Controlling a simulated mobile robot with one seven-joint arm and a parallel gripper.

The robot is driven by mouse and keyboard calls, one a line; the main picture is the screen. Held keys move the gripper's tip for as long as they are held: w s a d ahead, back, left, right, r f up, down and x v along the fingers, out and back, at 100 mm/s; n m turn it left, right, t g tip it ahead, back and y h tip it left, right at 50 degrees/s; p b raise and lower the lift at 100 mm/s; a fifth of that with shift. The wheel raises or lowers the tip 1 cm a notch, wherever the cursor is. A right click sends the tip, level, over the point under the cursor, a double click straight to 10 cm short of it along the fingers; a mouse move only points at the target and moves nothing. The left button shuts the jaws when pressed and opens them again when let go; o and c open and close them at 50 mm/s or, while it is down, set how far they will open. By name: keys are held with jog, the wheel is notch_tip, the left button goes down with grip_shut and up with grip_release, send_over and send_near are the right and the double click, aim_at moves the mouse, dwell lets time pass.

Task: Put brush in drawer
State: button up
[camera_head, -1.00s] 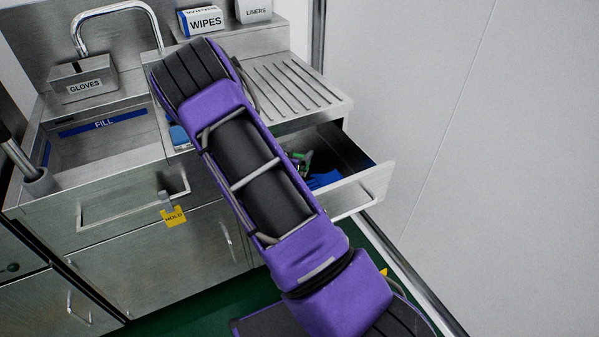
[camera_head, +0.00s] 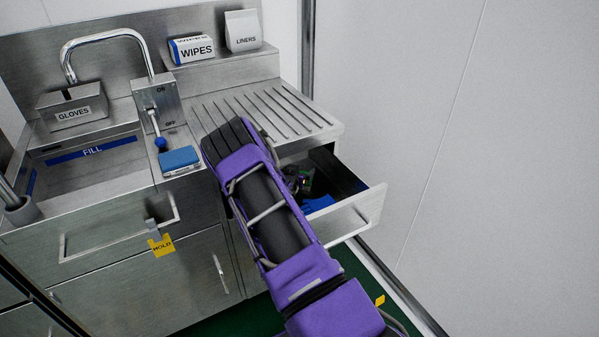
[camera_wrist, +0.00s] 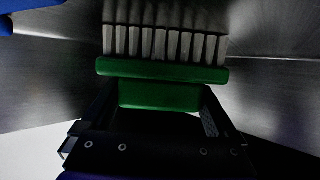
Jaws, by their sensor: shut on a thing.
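The brush shows in the wrist view as a green back (camera_wrist: 165,70) with pale bristles (camera_wrist: 165,42) pointing away from me. My gripper (camera_wrist: 160,98) is shut on its green part. In the head view my purple arm reaches down to the open drawer (camera_head: 352,217), and my gripper (camera_head: 303,182) is partly hidden behind it, at the drawer's opening. Something blue (camera_head: 317,204) lies inside the drawer, and a blue thing (camera_wrist: 22,4) also shows at the wrist view's top left. I cannot tell whether the brush touches the drawer floor.
A ribbed drainboard (camera_head: 275,108) lies above the drawer. A blue sponge (camera_head: 180,158) sits by the tap lever (camera_head: 158,140). A sink (camera_head: 95,175), a gloves box (camera_head: 75,108), wipes (camera_head: 195,48) and liners (camera_head: 242,30) stand left and behind. A wall closes the right side.

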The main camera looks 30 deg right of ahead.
jog(key=o, duration=1)
jog(key=shift+r, duration=0.15)
jog(key=p+v, duration=0.1)
jog(key=v, duration=1.1)
jog(key=shift+p, duration=0.3)
